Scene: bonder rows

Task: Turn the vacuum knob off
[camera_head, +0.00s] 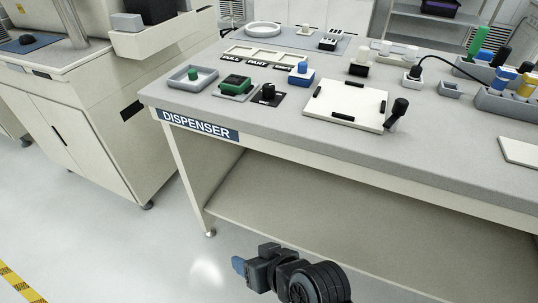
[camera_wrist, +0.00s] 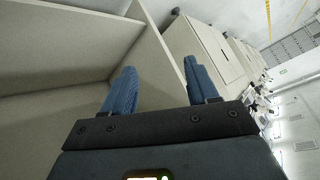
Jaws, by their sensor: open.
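The vacuum knob (camera_head: 268,91) is a small black knob on a black plate with white lettering, near the front edge of the dispenser table (camera_head: 330,135). Its exact turned position is too small to tell. My gripper (camera_head: 239,265) is low in front of the table, below the tabletop and well apart from the knob. In the wrist view my gripper (camera_wrist: 162,82) shows two blue fingers spread apart with nothing between them. The knob is not in the wrist view.
Left of the knob are a green button box (camera_head: 235,85) and a grey tray (camera_head: 192,78) with a green knob. A blue-based piece (camera_head: 301,76) and a white plate (camera_head: 345,105) with a black handle stand to the right. A cabinet (camera_head: 90,120) stands left.

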